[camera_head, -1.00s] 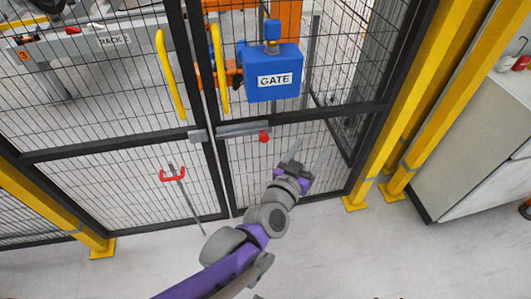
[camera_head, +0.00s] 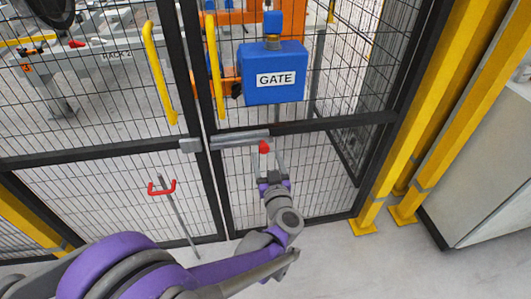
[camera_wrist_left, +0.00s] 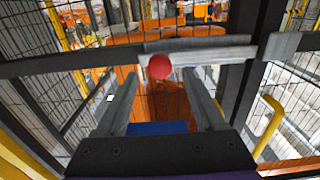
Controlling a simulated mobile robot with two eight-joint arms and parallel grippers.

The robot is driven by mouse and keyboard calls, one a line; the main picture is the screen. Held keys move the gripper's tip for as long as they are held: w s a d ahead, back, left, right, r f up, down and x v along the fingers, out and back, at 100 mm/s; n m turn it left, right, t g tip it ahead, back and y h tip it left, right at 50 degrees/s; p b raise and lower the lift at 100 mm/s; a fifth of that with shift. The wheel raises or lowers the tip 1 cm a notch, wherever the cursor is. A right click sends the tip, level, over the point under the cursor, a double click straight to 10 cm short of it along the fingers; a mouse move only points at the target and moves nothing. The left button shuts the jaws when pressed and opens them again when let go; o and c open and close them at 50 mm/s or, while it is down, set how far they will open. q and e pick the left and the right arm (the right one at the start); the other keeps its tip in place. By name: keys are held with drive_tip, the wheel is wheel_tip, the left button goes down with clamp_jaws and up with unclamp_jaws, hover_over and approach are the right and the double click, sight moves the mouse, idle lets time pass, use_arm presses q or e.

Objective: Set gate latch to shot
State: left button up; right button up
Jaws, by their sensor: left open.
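The gate latch is a grey horizontal bar (camera_head: 238,138) with a red knob (camera_head: 264,147) below its right end. A grey block (camera_head: 190,145) sits on the other gate leaf, just left of the bar; I cannot tell whether the bar enters it. In the left wrist view, the red knob (camera_wrist_left: 159,66) lies ahead of and between the fingers, with the bar (camera_wrist_left: 205,52) behind it. My left gripper (camera_head: 268,162) is open and empty, its fingertips just below the knob; contact is not clear. My right gripper is not in view.
A blue box labelled GATE (camera_head: 273,72) is above the latch. Yellow handles (camera_head: 159,75) flank the gate seam. A red-handled rod (camera_head: 163,188) is on the left leaf. Yellow posts (camera_head: 440,120) and a white cabinet (camera_head: 488,170) stand at right. The floor before the gate is open.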

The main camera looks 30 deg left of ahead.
use_arm(q)
drive_tip(key=shift+x, duration=1.45)
clamp_jaws()
idle(0.3)
